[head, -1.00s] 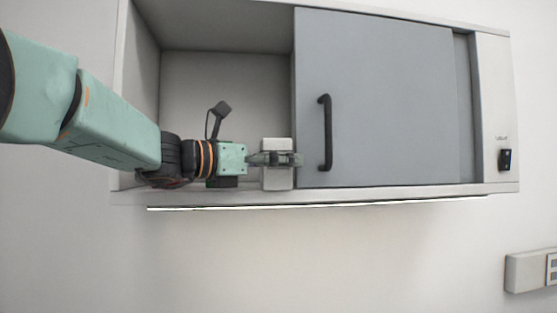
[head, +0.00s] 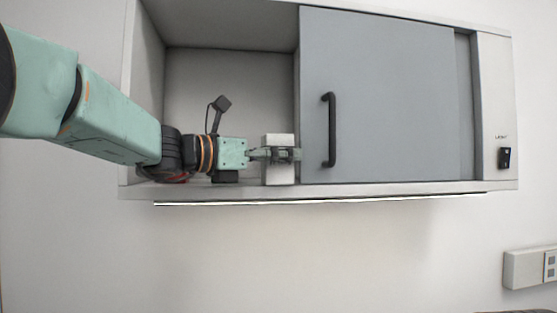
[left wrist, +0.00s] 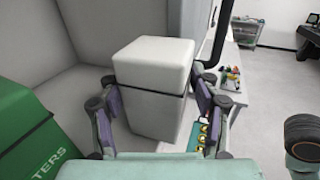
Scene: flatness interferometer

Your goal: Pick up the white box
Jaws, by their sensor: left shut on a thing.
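The white box (head: 279,174) is upright in the open left part of the wall cabinet, beside the edge of the grey sliding door. In the left wrist view the white box (left wrist: 152,85) stands between the two fingers, with a dark line around it below its top. My left gripper (head: 284,155) reaches in from the left and is shut on the white box at mid-height. The left gripper (left wrist: 155,112) also shows in the left wrist view, a finger on each side of the box. I cannot tell whether the box's bottom touches the shelf. My right gripper is not in view.
The grey sliding door (head: 390,100) with a black handle (head: 328,130) covers the cabinet's right part. A lit strip (head: 320,200) runs under the cabinet. A green box (left wrist: 35,140) stands at the left in the left wrist view. A black switch (head: 505,158) is on the cabinet's right end.

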